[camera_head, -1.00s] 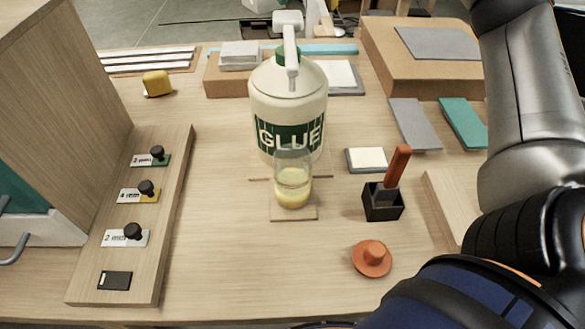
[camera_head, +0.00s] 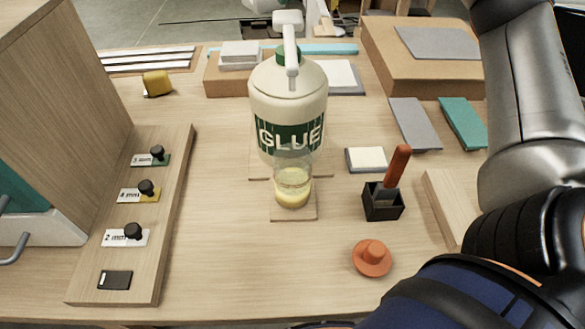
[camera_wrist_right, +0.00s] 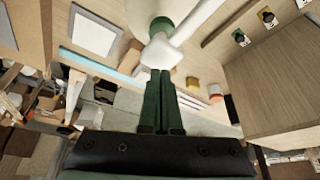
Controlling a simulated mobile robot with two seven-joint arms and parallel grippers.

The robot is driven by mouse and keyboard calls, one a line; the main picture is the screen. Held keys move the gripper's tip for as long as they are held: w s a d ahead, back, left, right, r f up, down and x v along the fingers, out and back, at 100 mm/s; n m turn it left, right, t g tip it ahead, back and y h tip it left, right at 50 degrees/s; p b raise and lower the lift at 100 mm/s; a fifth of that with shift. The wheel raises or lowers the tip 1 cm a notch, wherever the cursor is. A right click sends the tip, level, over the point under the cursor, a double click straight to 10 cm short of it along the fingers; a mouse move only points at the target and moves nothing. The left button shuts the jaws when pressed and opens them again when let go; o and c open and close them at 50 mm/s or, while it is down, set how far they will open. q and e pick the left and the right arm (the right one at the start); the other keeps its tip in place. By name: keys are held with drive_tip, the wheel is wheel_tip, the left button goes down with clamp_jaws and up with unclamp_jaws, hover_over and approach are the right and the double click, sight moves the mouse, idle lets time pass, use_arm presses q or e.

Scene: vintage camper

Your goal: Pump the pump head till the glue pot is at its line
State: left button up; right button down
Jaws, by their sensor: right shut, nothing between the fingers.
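The white glue bottle (camera_head: 288,100) with a green label stands upright mid-table. Its white pump head (camera_head: 288,20) sits on a green collar, with the spout pointing down toward the front. The clear glue pot (camera_head: 293,185) stands on a small wooden base in front of the bottle and holds pale yellow glue in its lower part. I cannot make out a line on it. In the right wrist view, my right gripper (camera_wrist_right: 160,72) has its dark green fingers shut and empty, tips at the white pump head (camera_wrist_right: 161,50). Contact is unclear. My left gripper is not in view.
A black holder (camera_head: 383,203) with an orange-handled tool and an orange knobbed piece (camera_head: 372,258) are right of the pot. A board with black knobs (camera_head: 150,280) lies left. Cardboard boxes stand behind. The front middle table is clear.

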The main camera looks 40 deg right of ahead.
sight(289, 16)
drive_tip(key=shift+f+b, duration=1.3)
drive_tip(key=shift+f, duration=1)
wheel_tip(289, 16, up, 8)
drive_tip(key=p, duration=0.8)
drive_tip(key=shift+f, duration=0.1)
wheel_tip(289, 16, up, 2)
drive_tip(key=shift+r+p, duration=0.2)
drive_tip(key=shift+p, duration=0.85)
